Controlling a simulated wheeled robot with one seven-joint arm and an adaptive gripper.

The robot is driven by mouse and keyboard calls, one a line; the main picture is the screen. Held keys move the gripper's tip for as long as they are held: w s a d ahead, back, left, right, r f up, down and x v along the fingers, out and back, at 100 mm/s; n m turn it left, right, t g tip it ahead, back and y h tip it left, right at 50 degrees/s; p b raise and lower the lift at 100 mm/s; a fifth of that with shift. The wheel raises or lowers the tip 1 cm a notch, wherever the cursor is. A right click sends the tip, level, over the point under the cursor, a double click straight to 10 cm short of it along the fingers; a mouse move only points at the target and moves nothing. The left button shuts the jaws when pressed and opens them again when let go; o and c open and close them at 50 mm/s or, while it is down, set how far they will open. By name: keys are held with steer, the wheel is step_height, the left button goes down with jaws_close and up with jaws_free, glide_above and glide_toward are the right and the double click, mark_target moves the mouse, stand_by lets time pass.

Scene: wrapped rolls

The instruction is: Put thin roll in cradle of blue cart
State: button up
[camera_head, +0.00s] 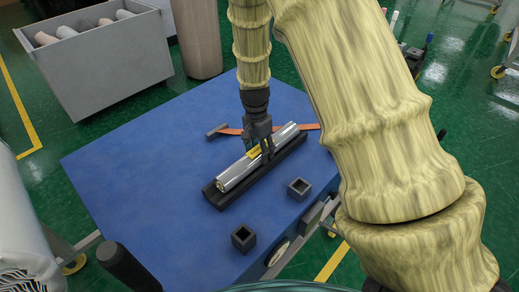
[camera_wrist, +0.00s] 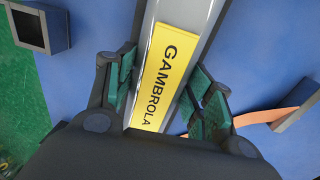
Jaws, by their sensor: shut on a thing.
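A thin silver roll (camera_head: 238,171) with a yellow label lies lengthwise along the black cradle (camera_head: 213,193) on top of the blue cart (camera_head: 130,160). My gripper (camera_head: 262,150) comes down from above and is shut on the roll near its middle. In the wrist view the roll (camera_wrist: 208,14) runs between the green-padded fingers (camera_wrist: 165,95), and its yellow label (camera_wrist: 165,65) reads "GAMBROLA". Whether the roll's underside touches the cradle is hidden.
An orange strap (camera_head: 232,131) lies behind the cradle. Black square sockets (camera_head: 299,188) (camera_head: 243,238) stand at the cart's near side. A grey bin (camera_head: 105,65) of rolls and a tall brown roll (camera_head: 197,38) stand behind. The cart's left top is clear.

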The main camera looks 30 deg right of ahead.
mark_target(257, 147)
steer(key=shift+f, duration=0.2)
steer(key=o, duration=1.5)
steer(key=r, duration=0.8)
steer(key=w+r, duration=0.1)
steer(key=r, duration=0.3)
steer(key=shift+a, duration=0.15)
steer(key=shift+a, duration=0.1)
